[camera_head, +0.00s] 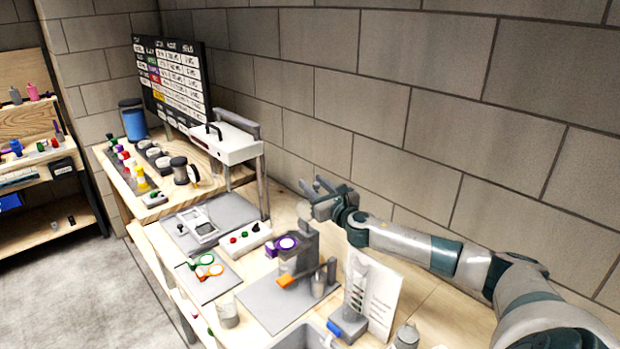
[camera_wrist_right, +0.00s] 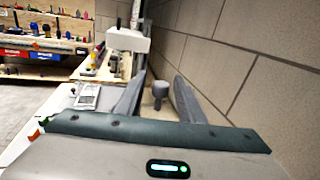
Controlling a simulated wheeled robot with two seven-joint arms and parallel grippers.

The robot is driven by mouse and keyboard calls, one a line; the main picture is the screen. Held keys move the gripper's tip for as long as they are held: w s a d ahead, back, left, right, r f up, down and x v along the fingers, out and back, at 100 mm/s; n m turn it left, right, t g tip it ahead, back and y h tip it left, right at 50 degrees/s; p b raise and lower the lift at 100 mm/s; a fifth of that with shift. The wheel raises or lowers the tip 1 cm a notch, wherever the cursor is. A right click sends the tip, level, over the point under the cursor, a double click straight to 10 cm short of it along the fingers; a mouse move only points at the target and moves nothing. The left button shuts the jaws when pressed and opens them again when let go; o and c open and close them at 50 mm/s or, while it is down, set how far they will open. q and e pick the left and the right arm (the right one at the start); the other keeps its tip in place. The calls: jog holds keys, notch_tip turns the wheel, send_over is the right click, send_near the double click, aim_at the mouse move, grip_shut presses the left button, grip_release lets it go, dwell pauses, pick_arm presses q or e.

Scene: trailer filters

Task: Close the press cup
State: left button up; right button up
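The grey press (camera_head: 306,244) stands on a grey base plate (camera_head: 262,303) on the workbench. A purple ring-shaped part (camera_head: 284,244) sticks out from its left side, and an orange part (camera_head: 287,281) lies lower near its foot. I cannot tell for certain which part is the press cup. My right gripper (camera_head: 318,188) is above and behind the press, near its top knob (camera_head: 304,210). In the right wrist view its two fingers (camera_wrist_right: 157,97) are apart, and a grey knob (camera_wrist_right: 160,90) shows between them, seemingly beyond the tips and not gripped. My left gripper is out of view.
A green and an orange ring tool lie on a grey mat (camera_head: 209,279) left of the press. A button box (camera_head: 244,239) and a meter (camera_head: 199,226) lie behind it. A white sign (camera_head: 377,302) stands to the right. The block wall runs close behind my right arm.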

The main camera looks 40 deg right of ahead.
jog(key=shift+w+d, duration=0.2)
jog(key=shift+w, duration=0.95)
jog(key=shift+c, duration=0.5)
grip_shut()
jog(key=a+r+n+t+p, duration=0.1)
jog(key=a+n+p, duration=0.1)
jog(key=a+n, duration=0.5)
jog(key=shift+s+a+r+n+t+y, duration=0.15)
jog(key=shift+s+a+n+t+y, duration=0.2)
jog(key=shift+a, duration=0.45)
